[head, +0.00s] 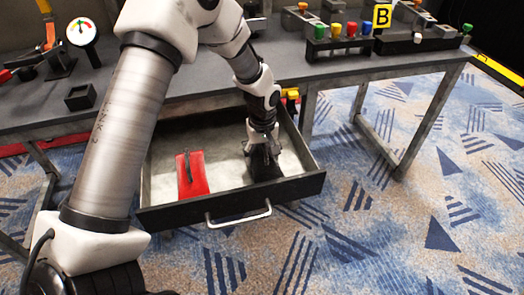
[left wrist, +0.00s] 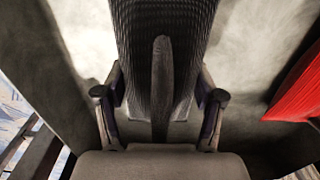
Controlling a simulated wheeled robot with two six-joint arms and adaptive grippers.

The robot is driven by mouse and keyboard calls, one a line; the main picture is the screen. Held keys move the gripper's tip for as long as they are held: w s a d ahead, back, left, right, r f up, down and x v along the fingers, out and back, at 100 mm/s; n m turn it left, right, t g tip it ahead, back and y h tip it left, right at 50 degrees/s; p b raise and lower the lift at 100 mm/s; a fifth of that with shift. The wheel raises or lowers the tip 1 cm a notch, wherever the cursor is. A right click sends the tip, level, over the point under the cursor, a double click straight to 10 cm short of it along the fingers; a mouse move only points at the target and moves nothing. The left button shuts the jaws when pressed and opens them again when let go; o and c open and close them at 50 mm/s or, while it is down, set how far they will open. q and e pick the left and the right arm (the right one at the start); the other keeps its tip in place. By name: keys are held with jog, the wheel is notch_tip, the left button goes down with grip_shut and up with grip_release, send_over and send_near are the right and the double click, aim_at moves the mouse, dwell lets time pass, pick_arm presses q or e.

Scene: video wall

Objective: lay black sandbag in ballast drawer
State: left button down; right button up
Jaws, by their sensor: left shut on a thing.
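The ballast drawer (head: 309,185) is pulled out below the table, with a pale floor, dark walls and a metal handle on its front. My left gripper (head: 265,147) reaches down into the right part of the drawer. It is shut on the black sandbag (head: 266,171), around the raised strip on its top. In the left wrist view the black sandbag (left wrist: 165,30) lies between the fingers of the left gripper (left wrist: 160,115). The bag is low inside the drawer; I cannot tell whether it touches the floor. My right gripper is not in view.
A red sandbag (head: 194,181) with a dark strip lies in the drawer's left part, apart from the black one; it also shows in the left wrist view (left wrist: 297,85). The grey table (head: 190,95) carries a gauge (head: 82,31), a small black box (head: 80,97) and colored knobs.

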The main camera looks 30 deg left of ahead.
pick_arm(q)
jog(key=shift+r, duration=0.1)
jog(key=shift+c, duration=0.7)
grip_release()
notch_tip(320, 180, up, 12)
jog(key=p, duration=0.3)
jog(key=shift+p, duration=0.3)
